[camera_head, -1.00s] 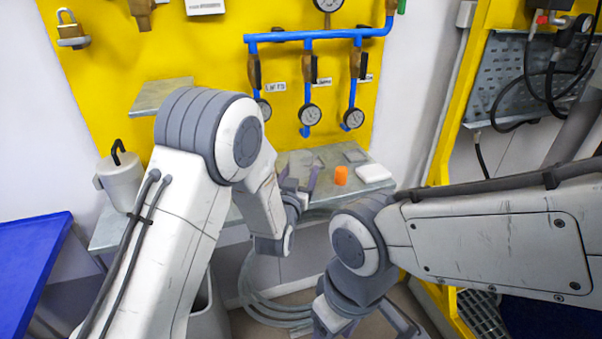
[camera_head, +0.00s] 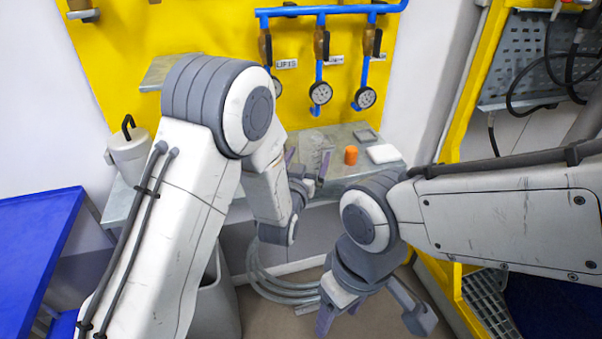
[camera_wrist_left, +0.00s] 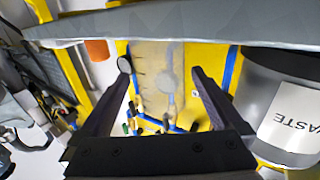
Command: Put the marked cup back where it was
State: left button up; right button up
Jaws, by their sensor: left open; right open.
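A clear cup with dark scale marks (camera_wrist_left: 150,82) shows between the fingers of my left gripper (camera_wrist_left: 161,74) in the left wrist view. In the head view the cup (camera_head: 319,146) is faint, on or just over the metal bench (camera_head: 342,174). My left gripper (camera_head: 307,162) is open around it, with a finger on either side. I cannot tell whether the fingers touch it. My right gripper (camera_head: 372,316) is open and empty, low in front of the bench. A grey square pad (camera_head: 367,134) lies at the back of the bench.
An orange cylinder (camera_head: 351,155) and a white block (camera_head: 383,154) are right of the cup. Blue pipes with gauges (camera_head: 321,92) hang behind. A lidded white pot (camera_head: 129,155) is at left. A waste bin (camera_wrist_left: 285,100) shows in the left wrist view.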

aim_at(308, 159)
pick_arm(q)
jog(key=v, duration=0.6)
jog(key=shift+f+b, duration=0.1)
jog(key=shift+b, duration=0.3)
jog(key=p+v, duration=0.3)
jog(key=p, duration=0.5)
jog(key=shift+s+a+p, duration=0.1)
jog(key=shift+s+p, duration=0.05)
jog(key=shift+p, duration=0.15)
jog(key=shift+s, duration=0.1)
